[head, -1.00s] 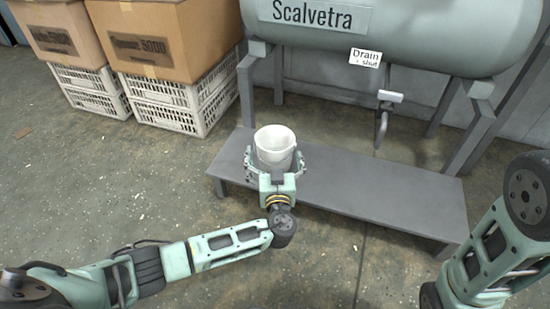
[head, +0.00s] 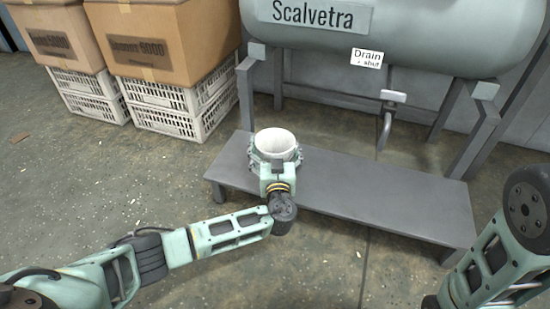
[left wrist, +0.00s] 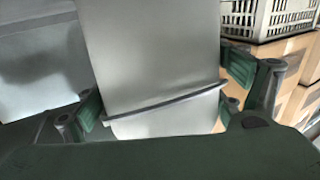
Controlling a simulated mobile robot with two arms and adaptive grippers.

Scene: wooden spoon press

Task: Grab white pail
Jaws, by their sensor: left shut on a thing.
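The white pail (head: 277,143) stands upright on the left part of the low grey bench, with its open rim up. My left gripper (head: 274,162) is around it from the near side, with the fingers on its two sides. In the left wrist view the pail's wall (left wrist: 155,50) fills the middle between the two fingers (left wrist: 160,95), and the gripper is shut on it. The gripper hides the pail's lower near side in the head view. My right arm shows at the right edge of the head view, but its gripper is out of frame.
The grey bench (head: 385,205) is bare to the right of the pail. A large tank (head: 420,30) with a drain pipe (head: 385,130) hangs above and behind it. Cardboard boxes (head: 165,40) on white crates (head: 165,118) stand at the back left. The floor in front is mostly clear.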

